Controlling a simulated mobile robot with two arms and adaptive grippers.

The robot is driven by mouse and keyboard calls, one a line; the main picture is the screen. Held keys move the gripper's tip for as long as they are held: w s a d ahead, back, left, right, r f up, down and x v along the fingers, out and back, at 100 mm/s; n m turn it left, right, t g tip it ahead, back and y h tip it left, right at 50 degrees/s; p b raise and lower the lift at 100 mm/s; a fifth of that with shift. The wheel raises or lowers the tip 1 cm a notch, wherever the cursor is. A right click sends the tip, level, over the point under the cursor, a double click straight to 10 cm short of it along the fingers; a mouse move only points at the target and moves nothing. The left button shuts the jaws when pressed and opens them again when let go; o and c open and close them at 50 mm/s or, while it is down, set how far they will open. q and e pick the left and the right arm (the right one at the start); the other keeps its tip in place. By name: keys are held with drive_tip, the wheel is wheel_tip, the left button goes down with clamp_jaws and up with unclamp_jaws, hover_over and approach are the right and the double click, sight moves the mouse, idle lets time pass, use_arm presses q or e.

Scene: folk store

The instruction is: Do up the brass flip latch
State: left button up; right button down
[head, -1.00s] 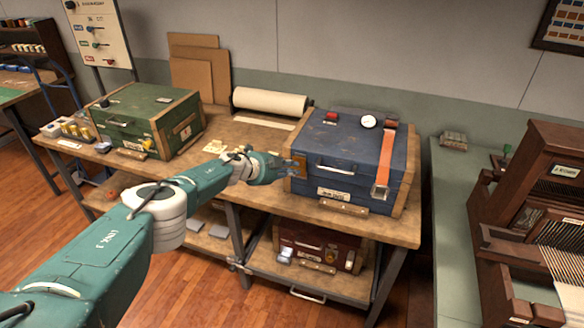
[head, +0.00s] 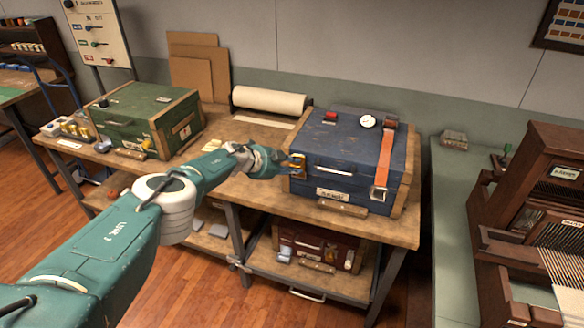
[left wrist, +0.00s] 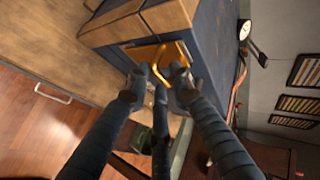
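The blue case (head: 345,155) stands shut on the workbench. The brass flip latch (head: 297,164) is on its front, at the left end near the wooden edging. In the left wrist view the latch (left wrist: 143,53) shows as a brass plate with a bent loop standing out from it. My left gripper (head: 284,162) is right at the latch. In the left wrist view its dark fingertips (left wrist: 160,76) are apart, close in front of the loop and partly covering it. I cannot tell whether they touch it. My right gripper is out of view.
An orange strap (head: 386,158) and a round gauge (head: 368,122) are on the blue case. A green case (head: 135,112) stands left on the workbench, and a dark red case (head: 318,245) lies on the shelf below. A wooden loom (head: 540,220) stands at the right.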

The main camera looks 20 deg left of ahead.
use_arm(q)
drive_tip(key=shift+s+a+r, duration=0.3)
drive_tip(key=shift+a+r, duration=0.05)
drive_tip(key=shift+a, duration=0.25)
drive_tip(key=v, duration=1)
drive_tip(key=shift+s+d+r, duration=0.2)
drive_tip(key=shift+s, duration=0.2)
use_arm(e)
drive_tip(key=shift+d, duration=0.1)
